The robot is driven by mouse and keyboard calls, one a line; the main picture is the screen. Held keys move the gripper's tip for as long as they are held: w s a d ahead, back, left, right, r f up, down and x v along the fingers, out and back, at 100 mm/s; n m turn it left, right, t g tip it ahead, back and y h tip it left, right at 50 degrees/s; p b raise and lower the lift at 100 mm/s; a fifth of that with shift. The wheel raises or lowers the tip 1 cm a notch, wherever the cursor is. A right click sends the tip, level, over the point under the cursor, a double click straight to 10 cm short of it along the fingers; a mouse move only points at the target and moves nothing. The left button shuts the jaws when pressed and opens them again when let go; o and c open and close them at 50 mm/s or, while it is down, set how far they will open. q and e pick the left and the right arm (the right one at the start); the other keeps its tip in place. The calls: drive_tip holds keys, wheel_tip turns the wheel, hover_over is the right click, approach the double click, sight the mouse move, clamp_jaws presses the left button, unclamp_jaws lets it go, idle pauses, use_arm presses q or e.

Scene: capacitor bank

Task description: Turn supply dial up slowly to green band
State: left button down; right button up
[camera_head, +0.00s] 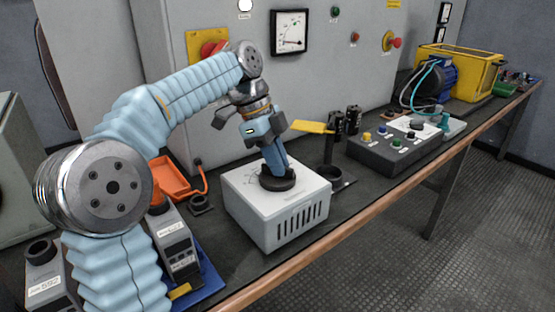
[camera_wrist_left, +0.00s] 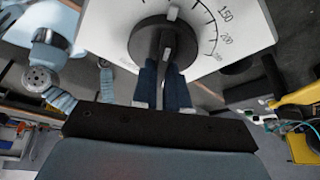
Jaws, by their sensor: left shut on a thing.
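The supply dial (camera_head: 279,184) is a black round knob on top of a white vented box (camera_head: 247,212). In the left wrist view the dial (camera_wrist_left: 146,42) has a raised grip bar and a light pointer mark. A printed scale beside it shows 150 and 200. My left gripper (camera_head: 275,168) reaches down from above, and its blue fingers (camera_wrist_left: 164,78) are shut on the dial's bar. A black-framed meter (camera_head: 290,32) with a white face hangs on the grey cabinet behind. Its needle and green band are too small to read surely. My right gripper is not in view.
An orange tray (camera_head: 172,180) and grey labelled devices (camera_head: 176,246) lie to the left. The bench's front edge is near.

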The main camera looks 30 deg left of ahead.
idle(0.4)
use_arm(q)
drive_tip(key=c, duration=1.1)
unclamp_jaws()
drive_tip(key=shift+c, duration=0.2)
drive_tip(key=v, duration=0.7)
drive_tip(key=shift+a+r, duration=0.15)
drive_tip(key=shift+r, duration=0.1)
